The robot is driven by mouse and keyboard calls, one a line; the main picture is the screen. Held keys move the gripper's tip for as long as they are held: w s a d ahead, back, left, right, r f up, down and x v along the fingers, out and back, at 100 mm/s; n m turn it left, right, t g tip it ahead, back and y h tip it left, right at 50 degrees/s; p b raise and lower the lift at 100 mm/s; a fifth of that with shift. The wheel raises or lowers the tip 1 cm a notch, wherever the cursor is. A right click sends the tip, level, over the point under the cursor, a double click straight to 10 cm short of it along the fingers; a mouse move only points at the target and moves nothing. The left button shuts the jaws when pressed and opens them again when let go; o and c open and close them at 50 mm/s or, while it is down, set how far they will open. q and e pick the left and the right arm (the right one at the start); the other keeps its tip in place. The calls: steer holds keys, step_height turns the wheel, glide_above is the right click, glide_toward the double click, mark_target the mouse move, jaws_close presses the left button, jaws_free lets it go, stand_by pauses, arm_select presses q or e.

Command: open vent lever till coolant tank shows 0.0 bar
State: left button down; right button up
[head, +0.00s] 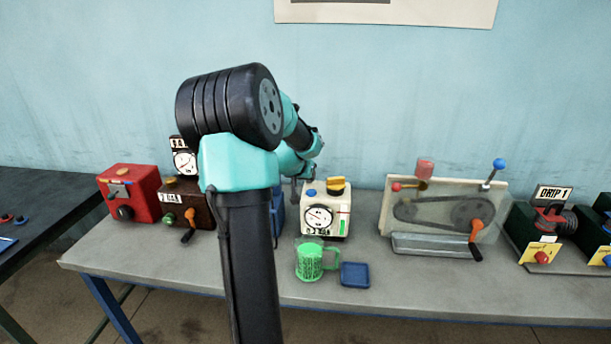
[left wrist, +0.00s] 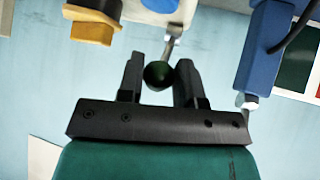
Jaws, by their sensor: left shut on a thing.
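The white tank with a round gauge (head: 325,213) and a yellow cap (head: 336,184) stands behind the green mug. I cannot read a value on its gauge. My left gripper (head: 297,185) is at the tank's upper left side, partly hidden by my own arm in the head view. In the left wrist view my left gripper (left wrist: 158,80) is shut on a dark green ball knob (left wrist: 157,75). The knob sits on a metal lever (left wrist: 173,42) that leads to the white tank (left wrist: 150,14). My right gripper is not in view.
A green mug (head: 309,262) and a blue square dish (head: 355,275) stand in front of the tank. A blue object (left wrist: 268,45) is close to the gripper. A red box (head: 130,190) stands left, a belt-drive panel (head: 440,215) right. The grey bench front (head: 430,290) is clear.

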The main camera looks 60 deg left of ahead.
arm_select(q)
steer(key=c, duration=1.2)
jaws_free()
steer(key=shift+d+f, duration=0.2)
steer(key=shift+f, duration=0.2)
steer(key=o, duration=0.4)
steer(key=shift+a+r, duration=0.1)
steer(key=shift+r, duration=0.1)
steer(key=shift+r, duration=0.1)
steer(key=v, duration=1.7)
steer(key=shift+s+r, duration=0.1)
